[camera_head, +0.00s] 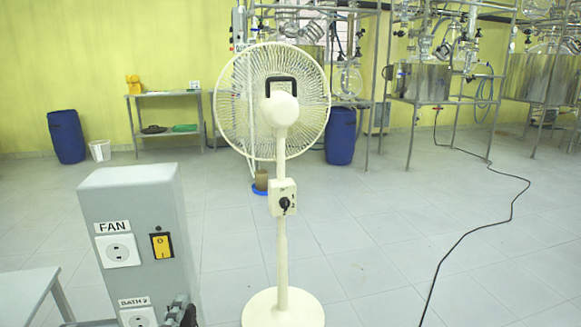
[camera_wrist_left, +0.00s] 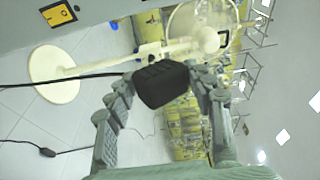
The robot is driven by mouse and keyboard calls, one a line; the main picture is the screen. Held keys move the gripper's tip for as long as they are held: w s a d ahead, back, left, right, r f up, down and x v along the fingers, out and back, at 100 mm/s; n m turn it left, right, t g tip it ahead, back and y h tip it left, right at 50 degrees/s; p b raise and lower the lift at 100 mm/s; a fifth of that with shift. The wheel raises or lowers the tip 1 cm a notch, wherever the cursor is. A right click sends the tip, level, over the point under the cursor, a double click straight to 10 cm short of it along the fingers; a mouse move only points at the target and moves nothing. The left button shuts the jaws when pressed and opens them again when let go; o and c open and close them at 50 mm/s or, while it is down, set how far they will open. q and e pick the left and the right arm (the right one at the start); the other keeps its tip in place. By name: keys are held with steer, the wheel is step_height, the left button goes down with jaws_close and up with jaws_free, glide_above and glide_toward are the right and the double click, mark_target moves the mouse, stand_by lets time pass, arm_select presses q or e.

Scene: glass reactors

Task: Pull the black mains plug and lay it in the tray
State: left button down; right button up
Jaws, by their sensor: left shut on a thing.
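The black plug (camera_wrist_left: 163,86) sits between the two fingers of my left gripper (camera_wrist_left: 160,75) in the left wrist view. The gripper is shut on it. A black cable (camera_wrist_left: 60,81) runs from it to the left edge of that view. In the head view, my left gripper (camera_head: 181,312) shows only partly at the bottom edge, right of the lower socket (camera_head: 138,318) on the grey pillar (camera_head: 135,195). I cannot tell whether the plug's pins touch a socket. I see no tray. My right gripper is in neither view.
The upper socket, labelled FAN (camera_head: 118,250), is empty beside a yellow switch (camera_head: 161,245). A cream standing fan (camera_head: 283,240) stands right of the pillar. A grey table (camera_head: 28,293) is at lower left. A black cable (camera_head: 465,237) crosses the open floor at right.

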arm_select(q)
steer(key=c, duration=0.5)
jaws_free()
steer(key=shift+c, duration=0.2)
steer(key=shift+s, duration=0.1)
steer(key=s, duration=0.7)
steer(key=shift+s, duration=0.15)
steer(key=a+f+n+g+y, duration=0.1)
steer(key=a+f+n+g, duration=0.25)
steer(key=f, duration=0.45)
steer(key=a+f+n+g+y, duration=0.1)
steer(key=a+f+n+g, duration=0.3)
steer(key=f, duration=0.5)
steer(key=s+a+f+n+g, duration=0.1)
steer(key=s+f+n+g, duration=0.6)
steer(key=f, duration=0.6)
steer(key=shift+s+f+n+h, duration=0.35)
steer(key=shift+s+n, duration=0.6)
steer(key=shift+s, duration=0.25)
